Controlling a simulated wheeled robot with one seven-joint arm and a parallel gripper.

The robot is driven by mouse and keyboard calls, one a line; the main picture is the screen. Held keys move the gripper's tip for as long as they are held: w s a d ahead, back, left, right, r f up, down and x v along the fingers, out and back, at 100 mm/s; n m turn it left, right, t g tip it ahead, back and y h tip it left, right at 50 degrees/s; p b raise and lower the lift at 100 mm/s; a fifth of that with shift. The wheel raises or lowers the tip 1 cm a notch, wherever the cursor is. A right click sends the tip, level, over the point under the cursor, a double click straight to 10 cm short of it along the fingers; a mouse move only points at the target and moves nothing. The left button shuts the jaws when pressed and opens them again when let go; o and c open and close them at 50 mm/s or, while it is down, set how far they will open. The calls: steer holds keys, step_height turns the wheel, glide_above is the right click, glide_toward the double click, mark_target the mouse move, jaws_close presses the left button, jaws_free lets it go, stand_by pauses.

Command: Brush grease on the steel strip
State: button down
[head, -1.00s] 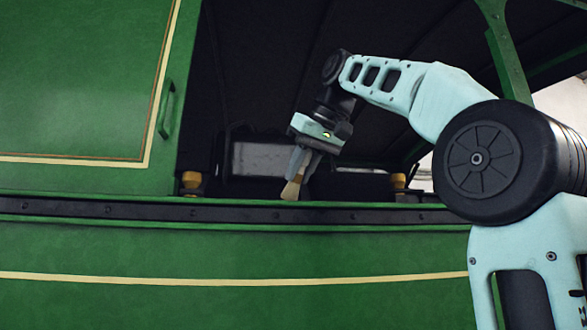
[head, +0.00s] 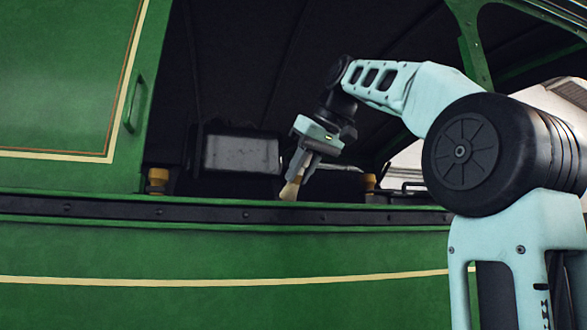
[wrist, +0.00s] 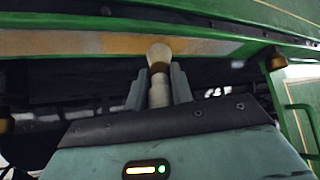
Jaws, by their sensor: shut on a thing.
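My gripper (head: 300,168) is shut on a brush and holds it tilted, bristles down, over the sill of the tram's green side. The brush (head: 289,190) has pale bristles and a brown band; it also shows between the fingers in the wrist view (wrist: 159,56). The steel strip (wrist: 30,43) runs along the sill in the wrist view. The strip's top face is hidden in the head view.
Brass-coloured fittings stand at the opening's left (head: 158,180) and right (head: 368,182). A green door panel with a handle (head: 134,105) is at the left. A grey box (head: 241,153) sits inside the dark cab. A green post (head: 478,50) stands at the right.

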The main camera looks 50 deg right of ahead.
steer(key=shift+s+d+p, duration=0.5)
steer(key=shift+s+d, duration=0.3)
steer(key=shift+d, duration=0.35)
steer(key=shift+s+d+p, duration=0.45)
steer(key=shift+s+d, duration=0.35)
steer(key=shift+d, duration=0.35)
steer(key=shift+s+d+f, duration=0.1)
steer(key=shift+s+d, duration=0.3)
steer(key=shift+d, duration=0.25)
steer(key=shift+s+d+r, duration=0.1)
steer(key=shift+s+d, duration=0.55)
steer(key=shift+d, duration=0.35)
steer(key=shift+s+d+r, duration=0.1)
steer(key=shift+s+d, duration=0.6)
steer(key=shift+d, duration=0.25)
steer(key=shift+s+d, duration=0.65)
steer(key=shift+d, duration=0.35)
steer(key=shift+s+d+f, duration=0.1)
steer(key=shift+s+d, duration=0.55)
steer(key=shift+d, duration=0.3)
steer(key=shift+s+d+r, duration=0.1)
steer(key=shift+s+d, duration=0.55)
steer(key=shift+d, duration=0.35)
steer(key=shift+s+d+f, duration=0.1)
steer(key=shift+s+d, duration=0.55)
steer(key=shift+d, duration=0.3)
